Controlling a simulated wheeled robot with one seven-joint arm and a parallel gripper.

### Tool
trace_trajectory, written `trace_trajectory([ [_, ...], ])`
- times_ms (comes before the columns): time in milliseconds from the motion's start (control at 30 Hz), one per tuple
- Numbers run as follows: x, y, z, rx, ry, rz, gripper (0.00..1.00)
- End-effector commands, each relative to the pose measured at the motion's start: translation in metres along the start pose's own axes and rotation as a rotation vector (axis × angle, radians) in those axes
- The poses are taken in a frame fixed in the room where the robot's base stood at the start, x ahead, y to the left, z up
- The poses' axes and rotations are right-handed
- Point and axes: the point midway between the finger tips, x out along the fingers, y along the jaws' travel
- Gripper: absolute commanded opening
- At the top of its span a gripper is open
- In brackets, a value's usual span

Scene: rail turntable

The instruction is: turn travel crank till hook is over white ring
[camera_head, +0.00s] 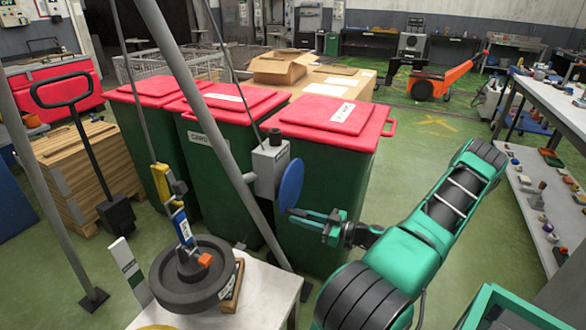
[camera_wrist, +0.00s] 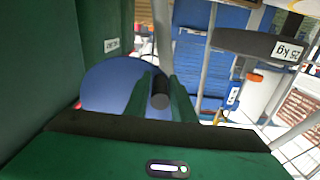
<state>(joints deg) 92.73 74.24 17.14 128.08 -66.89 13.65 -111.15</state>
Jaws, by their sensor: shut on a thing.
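The travel crank is a blue disc (camera_head: 291,187) on a grey box (camera_head: 268,164) fixed to a tripod leg. In the wrist view the disc (camera_wrist: 108,88) fills the centre left, and its dark round handle (camera_wrist: 160,92) sits between my fingers. My gripper (camera_head: 302,214) is shut on this handle, at the disc's lower right side. A yellow hook block (camera_head: 161,182) hangs on a line at the left, above a dark round weight (camera_head: 190,278). A blue piece with a white label (camera_head: 182,227) stands over the weight's middle. I cannot make out a white ring.
The weight rests on a pale table (camera_head: 262,300). Green bins with red lids (camera_head: 335,118) stand close behind the crank. Tripod legs cross the left side. A white bench (camera_head: 560,110) with small parts runs along the right. Green floor is free between bins and bench.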

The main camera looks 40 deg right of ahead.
Motion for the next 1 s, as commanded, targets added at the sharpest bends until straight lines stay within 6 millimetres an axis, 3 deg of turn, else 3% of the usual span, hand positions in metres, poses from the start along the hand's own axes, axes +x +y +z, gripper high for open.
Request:
trace_trajectory([
  [33, -0.001, 0.012, -0.01, -0.02, 0.019, 0.025, 0.0],
  [1000, 0.001, 0.03, 0.003, -0.012, 0.021, 0.015, 0.0],
])
